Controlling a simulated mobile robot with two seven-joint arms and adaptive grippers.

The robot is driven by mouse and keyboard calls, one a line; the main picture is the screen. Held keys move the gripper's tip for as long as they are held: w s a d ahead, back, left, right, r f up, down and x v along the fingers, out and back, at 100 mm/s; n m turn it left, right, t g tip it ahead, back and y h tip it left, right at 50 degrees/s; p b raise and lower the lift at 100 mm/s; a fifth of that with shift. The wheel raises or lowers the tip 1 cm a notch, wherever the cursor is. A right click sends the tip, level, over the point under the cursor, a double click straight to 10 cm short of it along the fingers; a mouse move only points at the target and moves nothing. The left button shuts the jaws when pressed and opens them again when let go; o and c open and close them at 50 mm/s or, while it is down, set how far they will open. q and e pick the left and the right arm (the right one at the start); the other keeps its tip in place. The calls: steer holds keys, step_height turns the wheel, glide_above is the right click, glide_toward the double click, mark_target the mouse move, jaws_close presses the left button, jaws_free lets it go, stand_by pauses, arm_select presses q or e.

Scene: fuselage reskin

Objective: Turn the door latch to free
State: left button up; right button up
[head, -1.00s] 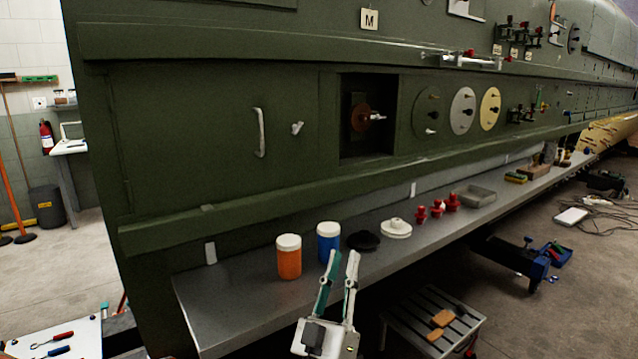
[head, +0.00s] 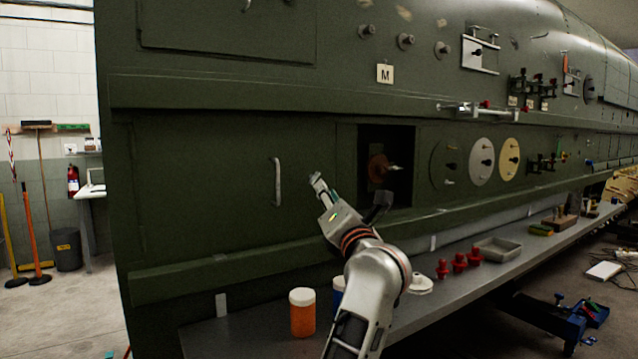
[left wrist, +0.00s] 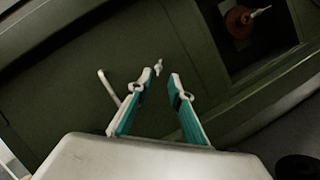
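The green door (head: 200,190) is set in the fuselage side, with a pale vertical handle (head: 277,182). The handle also shows in the left wrist view (left wrist: 108,87). The small pale door latch (left wrist: 158,67) lies right of the handle, ahead of the gap between my left fingertips. I cannot tell its distance from them or its exact angle. My left gripper (head: 318,182) is raised to the door and covers the latch in the head view. In the left wrist view its teal-sided fingers (left wrist: 161,78) stand apart and empty. My right gripper is not in view.
Right of the latch is a dark recess with a reddish-brown disc (head: 380,168). Round plates (head: 482,160) follow farther right. Below, a grey shelf (head: 240,335) carries an orange jar (head: 302,312), red knobbed pieces (head: 459,262) and a tray (head: 497,249). A ledge runs under the door.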

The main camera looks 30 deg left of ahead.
mark_target(317, 178)
arm_select(q)
steer(key=x, duration=0.7)
jaws_close()
